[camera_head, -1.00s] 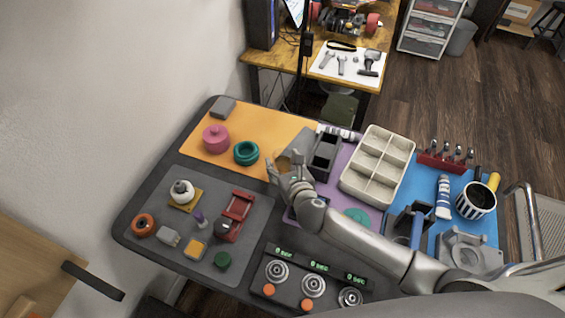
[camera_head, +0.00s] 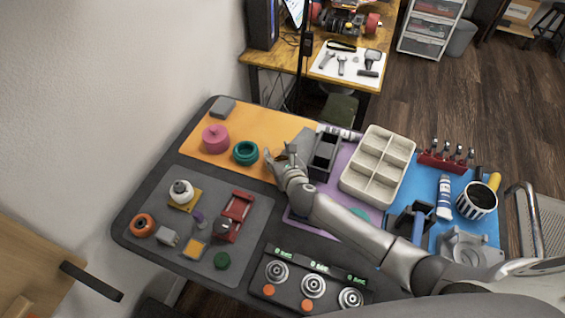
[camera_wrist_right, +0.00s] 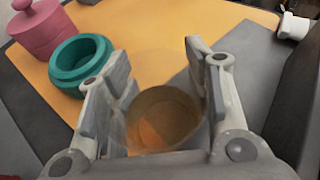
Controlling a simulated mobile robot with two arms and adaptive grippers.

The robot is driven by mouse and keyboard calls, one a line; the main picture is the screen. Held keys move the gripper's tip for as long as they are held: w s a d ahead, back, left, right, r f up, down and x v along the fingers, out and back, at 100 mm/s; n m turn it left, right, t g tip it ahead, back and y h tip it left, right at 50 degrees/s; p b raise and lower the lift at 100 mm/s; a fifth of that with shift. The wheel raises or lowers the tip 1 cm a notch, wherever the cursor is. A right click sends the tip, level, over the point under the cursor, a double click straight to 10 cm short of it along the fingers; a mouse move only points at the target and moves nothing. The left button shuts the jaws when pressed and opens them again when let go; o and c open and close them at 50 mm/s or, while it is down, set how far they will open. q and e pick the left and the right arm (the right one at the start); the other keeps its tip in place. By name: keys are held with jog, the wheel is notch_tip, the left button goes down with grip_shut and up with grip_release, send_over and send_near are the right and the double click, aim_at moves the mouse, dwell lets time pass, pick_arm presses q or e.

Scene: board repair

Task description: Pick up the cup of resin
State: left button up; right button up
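The cup of resin (camera_wrist_right: 163,122) is a small, see-through amber cup. In the right wrist view it stands between the two fingers of my right gripper (camera_wrist_right: 158,68). The fingers are spread, one on each side of the cup; whether they touch it is hard to tell. In the head view, my right gripper (camera_head: 278,163) is at the right part of the orange mat, and only a small brownish part of the cup (camera_head: 281,155) shows there. My left gripper is not in view.
A teal ring-shaped jar (camera_head: 246,153) and a pink lidded pot (camera_head: 215,139) stand left of the gripper. A dark divided holder (camera_head: 325,157) is close on its right, with a cream compartment tray (camera_head: 347,186) beyond. Dials line the front edge.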

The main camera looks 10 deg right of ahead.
jog(key=shift+f, duration=0.1)
jog(key=c, duration=0.5)
jog(key=shift+o, duration=0.2)
